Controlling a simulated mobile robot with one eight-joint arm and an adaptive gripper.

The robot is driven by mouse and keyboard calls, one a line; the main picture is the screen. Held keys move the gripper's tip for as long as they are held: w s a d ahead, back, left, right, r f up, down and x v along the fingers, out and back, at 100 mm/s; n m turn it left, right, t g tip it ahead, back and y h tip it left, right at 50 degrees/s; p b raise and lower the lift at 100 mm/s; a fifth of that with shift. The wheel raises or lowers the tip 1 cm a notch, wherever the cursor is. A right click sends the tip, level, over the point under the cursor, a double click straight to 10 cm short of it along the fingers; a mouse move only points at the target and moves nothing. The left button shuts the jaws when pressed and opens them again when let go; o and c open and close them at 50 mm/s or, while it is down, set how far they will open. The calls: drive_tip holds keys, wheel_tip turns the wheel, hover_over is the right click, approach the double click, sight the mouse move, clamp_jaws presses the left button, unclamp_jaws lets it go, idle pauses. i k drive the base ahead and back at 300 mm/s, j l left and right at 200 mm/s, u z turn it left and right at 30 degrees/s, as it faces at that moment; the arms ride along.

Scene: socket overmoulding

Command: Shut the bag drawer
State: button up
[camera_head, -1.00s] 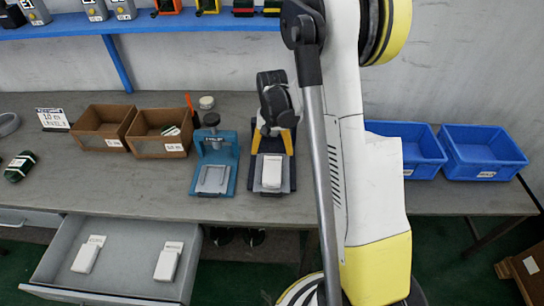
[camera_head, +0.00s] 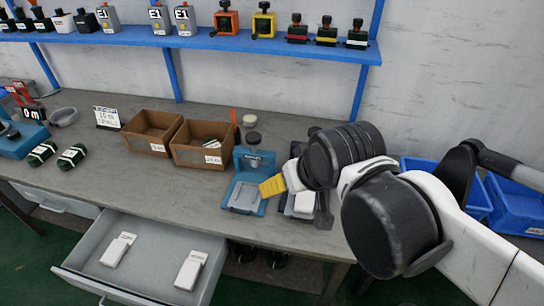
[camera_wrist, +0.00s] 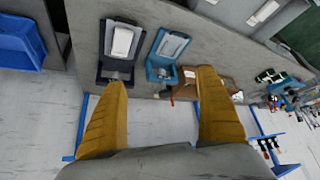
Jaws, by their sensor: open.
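The grey drawer (camera_head: 150,250) stands pulled out below the bench at the lower left of the head view. Two white packs, one on the left (camera_head: 118,250) and one on the right (camera_head: 190,270), lie flat inside it. Part of the drawer seems to show at the top right edge of the wrist view. My gripper (camera_head: 270,187) is over the bench, to the right of and above the drawer, away from its front. In the wrist view its two yellow fingers (camera_wrist: 162,78) are spread apart with nothing between them.
A blue press (camera_head: 246,194) and a dark fixture with a white block (camera_head: 305,201) stand on the bench near my gripper. Brown boxes (camera_head: 200,155) stand behind. Another drawer (camera_head: 55,199) at the left is shut. Blue bins (camera_head: 515,205) are at the right.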

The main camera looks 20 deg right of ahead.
sight(146, 274)
drive_tip(key=u, duration=1.6)
drive_tip(key=i+l+u, duration=0.25)
drive_tip(key=i, duration=0.15)
